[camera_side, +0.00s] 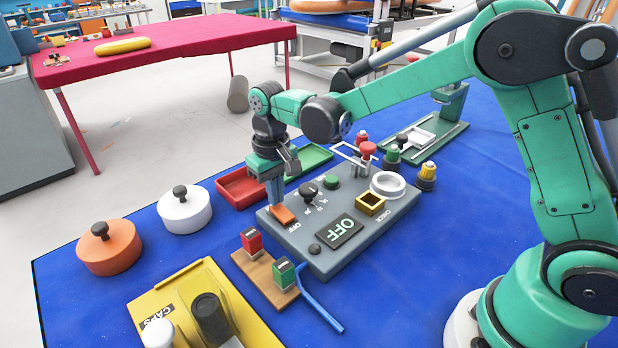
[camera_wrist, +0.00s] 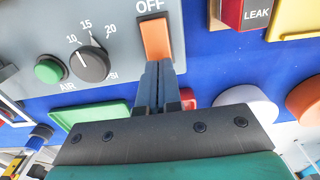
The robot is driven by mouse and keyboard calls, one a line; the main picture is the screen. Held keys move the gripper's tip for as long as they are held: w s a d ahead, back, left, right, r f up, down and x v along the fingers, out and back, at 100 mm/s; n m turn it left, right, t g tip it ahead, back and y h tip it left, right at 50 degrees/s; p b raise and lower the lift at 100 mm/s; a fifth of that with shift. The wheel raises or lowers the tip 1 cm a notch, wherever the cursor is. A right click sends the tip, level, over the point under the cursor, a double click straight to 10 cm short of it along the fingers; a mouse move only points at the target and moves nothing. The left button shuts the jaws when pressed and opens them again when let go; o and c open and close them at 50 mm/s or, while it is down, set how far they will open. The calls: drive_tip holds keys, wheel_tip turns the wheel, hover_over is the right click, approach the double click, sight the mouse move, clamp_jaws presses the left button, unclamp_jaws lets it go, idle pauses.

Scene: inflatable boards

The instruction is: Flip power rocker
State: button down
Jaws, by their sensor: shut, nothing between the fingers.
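The orange power rocker (camera_side: 283,215) sits at the left end of the grey control panel (camera_side: 338,258), beside an "OFF" label. In the wrist view the rocker (camera_wrist: 155,38) is just beyond my fingertips. My gripper (camera_side: 275,204) points down with its fingers shut and empty, the tips at the rocker; it also shows in the wrist view (camera_wrist: 161,66). The tips look to be touching or very close to the rocker's edge; I cannot tell which. The panel's display (camera_side: 340,232) reads "OFF".
The panel also carries a black dial (camera_side: 309,193), a green button (camera_side: 331,182), a brass square socket (camera_side: 371,204) and a white ring (camera_side: 388,184). A red tray (camera_side: 240,186) lies behind my gripper. Red and green tagged blocks stand on a wooden board (camera_side: 262,279) in front.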

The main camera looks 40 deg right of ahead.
drive_tip(key=shift+f, duration=0.6)
drive_tip(key=shift+r, duration=3.55)
